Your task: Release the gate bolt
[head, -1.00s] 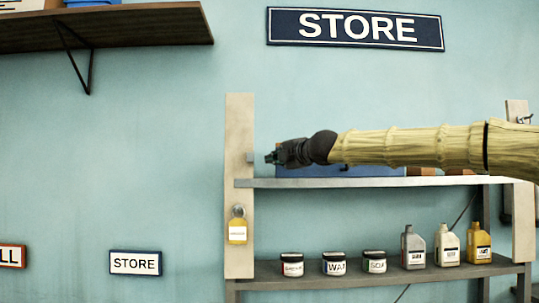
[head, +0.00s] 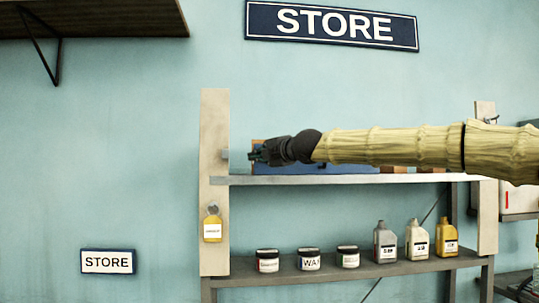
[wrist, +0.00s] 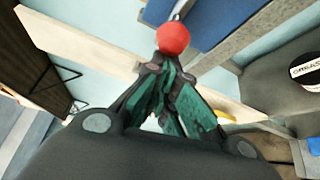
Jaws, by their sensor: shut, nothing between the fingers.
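A red ball knob (wrist: 173,38) on a short metal stem shows in the wrist view, just beyond my fingertips; it looks like the bolt's handle. I cannot tell whether the fingers touch it. My gripper (wrist: 168,68) is shut and empty, its green-lined fingers together. In the head view my gripper (head: 254,153) points left, a little right of a pale upright post (head: 213,125). A small grey block (head: 225,155) sits on the post's edge at fingertip height. A grey bar (head: 330,180) runs right from the post, below my arm. The red knob is not visible in the head view.
A blue box (head: 315,168) stands behind my arm, above the bar. Tubs (head: 309,259) and bottles (head: 417,240) stand on the lower shelf (head: 400,267). The wall left of the post is mostly free.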

